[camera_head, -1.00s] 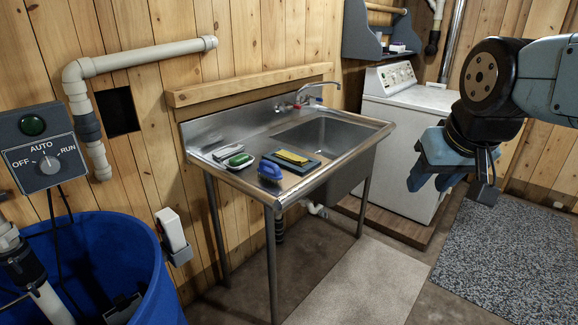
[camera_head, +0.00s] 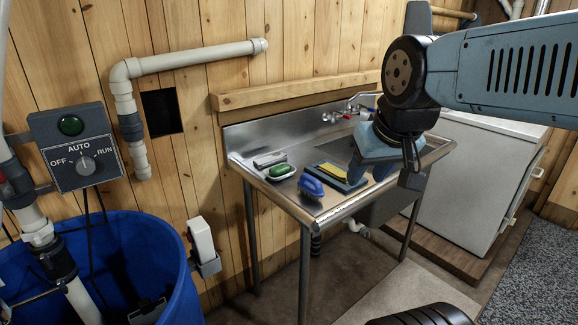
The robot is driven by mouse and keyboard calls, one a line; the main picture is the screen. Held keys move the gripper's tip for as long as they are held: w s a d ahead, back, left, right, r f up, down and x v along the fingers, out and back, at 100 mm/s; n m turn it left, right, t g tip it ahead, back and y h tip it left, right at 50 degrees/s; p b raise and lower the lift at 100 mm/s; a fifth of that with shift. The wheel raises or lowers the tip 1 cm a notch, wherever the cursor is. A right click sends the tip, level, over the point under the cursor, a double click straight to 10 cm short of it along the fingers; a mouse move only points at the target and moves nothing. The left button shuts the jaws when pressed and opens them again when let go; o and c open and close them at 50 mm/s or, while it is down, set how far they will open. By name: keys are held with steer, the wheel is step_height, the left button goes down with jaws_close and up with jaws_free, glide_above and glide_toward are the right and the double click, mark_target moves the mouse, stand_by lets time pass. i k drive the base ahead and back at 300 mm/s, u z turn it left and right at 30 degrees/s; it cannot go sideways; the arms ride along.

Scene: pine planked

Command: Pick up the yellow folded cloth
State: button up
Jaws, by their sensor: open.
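The yellow folded cloth (camera_head: 331,170) lies on a dark blue-grey tray or mat (camera_head: 352,184) on the steel drainboard left of the sink basin. My gripper (camera_head: 378,168) is open and empty. In the picture it overlaps the right part of the tray, just right of the cloth, and hides part of the basin. How high it is above the counter I cannot tell. The cloth itself is mostly in view.
The tap (camera_head: 362,98) stands behind. A blue barrel (camera_head: 185,268) is at left, and a white washer (camera_head: 480,180) at right.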

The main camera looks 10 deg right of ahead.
mark_target(335, 172)
steer(key=u, duration=0.35)
steer(key=i, duration=1)
steer(key=z, duration=0.1)
